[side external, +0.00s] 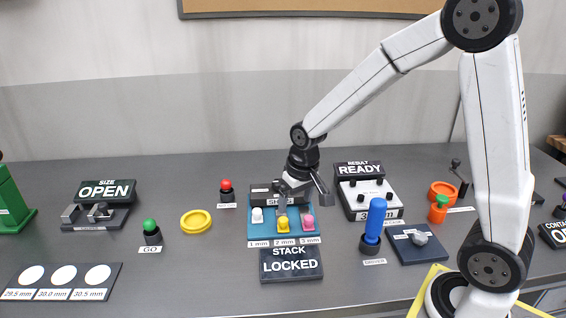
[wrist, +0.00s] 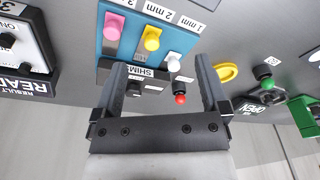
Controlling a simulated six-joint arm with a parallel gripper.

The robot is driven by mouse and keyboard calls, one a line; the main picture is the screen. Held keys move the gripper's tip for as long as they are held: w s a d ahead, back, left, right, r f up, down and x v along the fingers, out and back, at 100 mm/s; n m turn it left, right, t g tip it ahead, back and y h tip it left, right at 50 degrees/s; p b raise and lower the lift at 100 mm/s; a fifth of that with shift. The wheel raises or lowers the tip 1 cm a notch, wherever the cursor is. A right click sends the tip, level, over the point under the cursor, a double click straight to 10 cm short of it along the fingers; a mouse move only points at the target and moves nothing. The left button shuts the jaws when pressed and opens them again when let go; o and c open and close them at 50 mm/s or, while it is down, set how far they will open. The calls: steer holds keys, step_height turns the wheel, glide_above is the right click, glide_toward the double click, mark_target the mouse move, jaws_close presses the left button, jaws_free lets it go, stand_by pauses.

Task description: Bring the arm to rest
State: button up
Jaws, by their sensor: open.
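My gripper (side external: 304,192) is open and empty. It hangs above the blue shim tray (side external: 253,234), which holds a white, a yellow and a pink peg over labels 1 mm, 2 mm and 3 mm. In the wrist view my gripper (wrist: 165,85) has its two dark fingers spread apart, with the black SHIMS block (wrist: 151,86) and a red button (wrist: 181,99) seen between and beyond them. The blue tray also shows in the wrist view (wrist: 113,48). Whether the fingers touch anything cannot be told from the side.
A STACK LOCKED sign (side external: 291,265) stands in front of the tray. A RESULT READY box (side external: 370,198) and a blue-handled driver (side external: 374,222) stand to the right. A yellow ring (side external: 196,221), a green GO button (side external: 151,229) and a SIZE OPEN sign (side external: 105,192) lie left.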

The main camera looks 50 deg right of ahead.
steer(key=s+a+f+n, duration=0.2)
steer(key=s+a, duration=0.1)
steer(key=s, duration=0.7)
steer(key=shift+s+a+n+t, duration=0.25)
steer(key=shift+s+n+t, duration=0.1)
steer(key=shift+n+t, duration=0.05)
stand_by(0.3)
